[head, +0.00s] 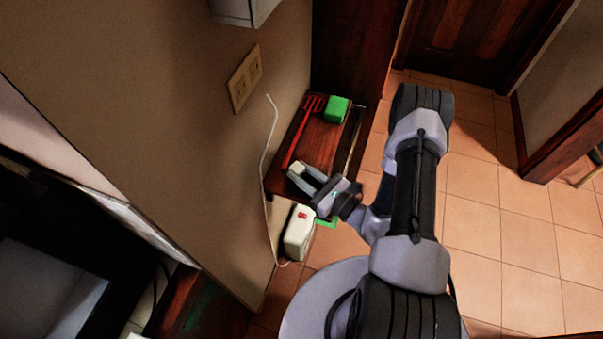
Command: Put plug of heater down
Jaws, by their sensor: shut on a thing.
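My gripper (299,176) is over the near end of a small dark wooden shelf-top (322,140), beside the wall. Its fingers are shut on the plug, which is too small and too covered by the fingertips to make out clearly. A white heater (299,233) with a red switch stands below and near the gripper, against the wall. A thin white cord (263,170) runs along the wall from near the outlet down to the heater's base. I cannot tell how the cord meets the plug.
A wall outlet (245,78) is above left of the shelf-top. A red slotted spatula (299,135) and a green block (337,109) lie on the shelf-top. Tiled floor (490,215) is open at right.

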